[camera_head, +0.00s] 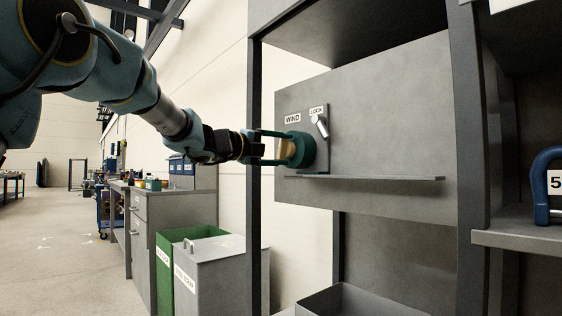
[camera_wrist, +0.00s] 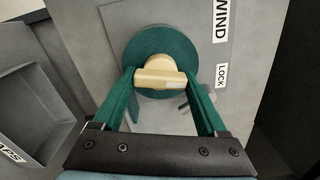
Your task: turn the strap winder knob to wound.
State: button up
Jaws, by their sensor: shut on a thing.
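The strap winder knob is a dark green ribbed disc (camera_wrist: 150,50) with a cream grip bar (camera_wrist: 160,77) across its middle. It sits on a grey plate (camera_head: 312,165) on the panel, beside the WIND label (camera_head: 292,119). In the head view the knob (camera_head: 304,150) is partly covered by my fingers. My gripper (camera_head: 277,148) reaches it from the left and is shut on the cream bar. In the wrist view its green fingers (camera_wrist: 160,82) are on either side of the bar. A small metal lever (camera_head: 321,125) is by the LOCK label (camera_head: 316,110).
A narrow ledge (camera_head: 370,178) runs along the panel below the knob. A dark upright (camera_head: 254,200) stands left of the panel. Below left are a grey bin (camera_head: 215,275) and a green bin (camera_head: 165,260). A blue shackle-like item (camera_head: 541,185) is on the right shelf.

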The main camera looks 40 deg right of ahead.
jog(key=m+b, duration=0.1)
jog(key=m, duration=0.1)
jog(key=m+b, duration=0.1)
jog(key=b, duration=0.1)
jog(key=shift+f+m, duration=0.3)
jog(key=shift+m, duration=0.1)
jog(key=m+b, duration=0.4)
jog(key=shift+f+m, duration=0.1)
jog(key=shift+m, duration=0.2)
jog(key=m+b, duration=0.5)
jog(key=m, duration=0.2)
jog(key=shift+w+b, duration=0.15)
jog(key=shift+b, duration=0.2)
jog(key=m+b, duration=0.2)
jog(key=m, duration=0.1)
jog(key=shift+m+b, duration=0.35)
jog(key=shift+m, duration=0.05)
jog(key=m+b, duration=0.2)
jog(key=m, duration=0.1)
jog(key=shift+w+m, duration=0.1)
jog(key=shift+m, duration=0.2)
jog(key=m+b, duration=0.3)
jog(key=m, duration=0.1)
jog(key=shift+w, duration=0.1)
jog(key=shift+r+m+b, duration=0.15)
jog(key=shift+m+b, duration=0.15)
jog(key=shift+m, duration=0.55)
jog(key=shift+r+m+b, duration=0.15)
jog(key=shift+m+b, duration=0.15)
jog(key=shift+m, duration=0.55)
